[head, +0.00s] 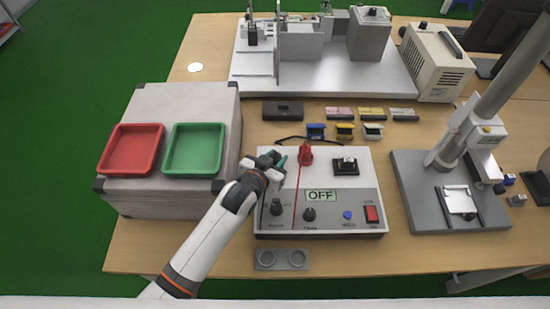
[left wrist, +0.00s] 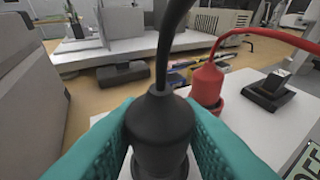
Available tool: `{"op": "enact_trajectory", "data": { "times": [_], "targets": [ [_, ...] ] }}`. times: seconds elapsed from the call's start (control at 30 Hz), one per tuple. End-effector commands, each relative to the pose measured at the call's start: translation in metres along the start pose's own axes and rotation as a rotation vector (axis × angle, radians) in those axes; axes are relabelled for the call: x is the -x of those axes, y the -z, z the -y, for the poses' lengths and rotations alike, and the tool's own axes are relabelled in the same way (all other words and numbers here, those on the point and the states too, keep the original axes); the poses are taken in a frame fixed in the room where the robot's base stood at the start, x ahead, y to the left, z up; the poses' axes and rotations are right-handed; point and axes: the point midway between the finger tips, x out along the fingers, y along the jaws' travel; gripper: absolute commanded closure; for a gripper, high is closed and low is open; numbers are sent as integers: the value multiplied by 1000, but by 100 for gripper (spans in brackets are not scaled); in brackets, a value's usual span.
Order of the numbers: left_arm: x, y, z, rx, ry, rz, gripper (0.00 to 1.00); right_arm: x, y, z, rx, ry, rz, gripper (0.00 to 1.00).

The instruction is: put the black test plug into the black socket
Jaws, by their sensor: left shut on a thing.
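My left gripper (head: 279,163) is over the upper left part of the grey tester box (head: 330,168). In the left wrist view its teal fingers are shut on the sides of the black test plug (left wrist: 160,118). The plug is upright, with its black cable rising from the top. A dark ring, seemingly the black socket (left wrist: 184,170), shows at the plug's lower end; I cannot tell how deep the plug sits. In the head view the gripper hides the plug and socket. My right gripper is not in view.
A red plug (head: 305,154) stands in its socket just right of the gripper, its red cable arching close by. The tester's display (head: 320,196) reads OFF. A red tray (head: 131,149) and a green tray (head: 194,149) lie on the grey case at left. A test stand (head: 415,190) is at right.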

Motion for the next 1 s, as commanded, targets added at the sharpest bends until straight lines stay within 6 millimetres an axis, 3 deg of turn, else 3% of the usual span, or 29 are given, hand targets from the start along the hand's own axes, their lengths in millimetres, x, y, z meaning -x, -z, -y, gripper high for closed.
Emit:
{"op": "enact_trajectory", "data": {
  "times": [0.13,1.0],
  "targets": [
    [-3,7,0,-1,0,2,93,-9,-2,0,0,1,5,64],
    [-3,6,0,0,0,1,93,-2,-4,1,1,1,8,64]
  ]
}}
